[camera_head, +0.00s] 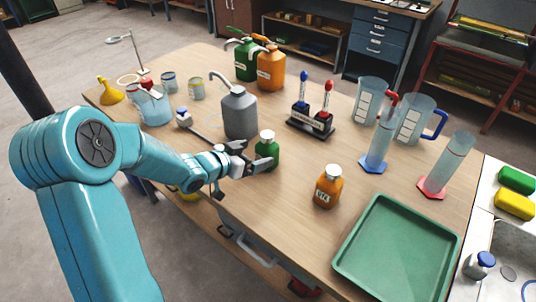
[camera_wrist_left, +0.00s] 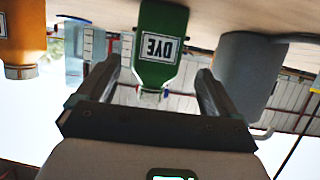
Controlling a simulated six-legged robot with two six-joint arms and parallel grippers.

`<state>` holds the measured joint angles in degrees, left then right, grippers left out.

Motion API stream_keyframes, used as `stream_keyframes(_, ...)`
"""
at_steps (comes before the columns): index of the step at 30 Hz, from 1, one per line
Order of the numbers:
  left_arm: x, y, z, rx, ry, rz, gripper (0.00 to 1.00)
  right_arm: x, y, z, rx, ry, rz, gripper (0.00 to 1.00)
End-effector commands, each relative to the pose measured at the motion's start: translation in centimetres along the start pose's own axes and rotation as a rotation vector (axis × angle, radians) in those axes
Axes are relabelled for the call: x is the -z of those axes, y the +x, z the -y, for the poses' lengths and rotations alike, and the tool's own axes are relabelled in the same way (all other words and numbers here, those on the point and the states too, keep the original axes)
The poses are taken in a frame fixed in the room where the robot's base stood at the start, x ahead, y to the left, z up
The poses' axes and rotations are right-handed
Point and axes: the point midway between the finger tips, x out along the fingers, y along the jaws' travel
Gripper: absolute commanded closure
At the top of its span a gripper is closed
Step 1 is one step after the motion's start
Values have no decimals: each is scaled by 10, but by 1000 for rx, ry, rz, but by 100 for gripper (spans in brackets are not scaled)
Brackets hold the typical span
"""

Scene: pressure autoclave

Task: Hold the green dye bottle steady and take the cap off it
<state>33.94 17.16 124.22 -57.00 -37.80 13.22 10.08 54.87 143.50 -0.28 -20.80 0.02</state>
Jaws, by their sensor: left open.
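The green dye bottle (camera_head: 268,154) stands upright on the wooden table, with its pale cap (camera_head: 267,135) on top. In the left wrist view, which is upside down, the green bottle (camera_wrist_left: 160,30) shows its DYE label, and its pale cap (camera_wrist_left: 152,97) points down. My left gripper (camera_head: 256,156) is open at the bottle's left side, low and level. In the wrist view its fingers (camera_wrist_left: 159,78) lie on either side of the bottle, with gaps on both sides. How deep the bottle sits between them is hard to tell. My right gripper is not in view.
A grey jug (camera_head: 240,115) stands just behind the gripper. An orange bottle (camera_head: 327,187) stands front right, near a green tray (camera_head: 345,262). A rack with two droppers (camera_head: 311,125) and measuring cylinders (camera_head: 380,140) stand further right. Bare tabletop lies between the two bottles.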

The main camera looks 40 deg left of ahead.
Motion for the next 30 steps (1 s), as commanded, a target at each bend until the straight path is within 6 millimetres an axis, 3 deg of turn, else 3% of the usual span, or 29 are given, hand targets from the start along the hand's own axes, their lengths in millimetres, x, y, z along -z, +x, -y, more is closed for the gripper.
stream_keyframes(5,2,16,-2,-2,1,1,6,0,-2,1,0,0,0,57)
stream_keyframes(12,4,54,-6,-2,0,1,6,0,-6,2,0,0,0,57)
stream_keyframes(21,5,60,-5,1,0,1,6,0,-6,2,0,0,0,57)
stream_keyframes(27,5,60,-5,1,0,1,72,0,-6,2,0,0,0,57)
stream_keyframes(30,6,60,-5,1,1,-2,75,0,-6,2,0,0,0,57)
